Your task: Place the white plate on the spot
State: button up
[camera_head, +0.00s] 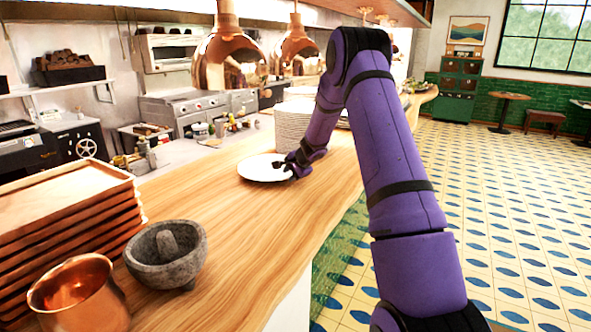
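The white plate (262,169) lies on the wooden counter (232,227), in front of a tall stack of white plates (291,124). My purple arm reaches over the counter from the right. My gripper (290,170) is at the right rim of the plate, low over the counter. Its fingers are small and dark here, so I cannot tell whether they grip the rim or only touch it. No marked spot is clear to me in this view.
A stone mortar (166,262), a copper cup (79,297) and a stack of wooden trays (66,220) stand at the near left. Copper lamps (228,62) hang above the counter. The counter between mortar and plate is clear.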

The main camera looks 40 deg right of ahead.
jog(key=shift+w+f, duration=0.4)
jog(key=shift+f, duration=0.1)
jog(key=shift+c, duration=0.2)
grip_shut()
jog(key=shift+a, duration=0.15)
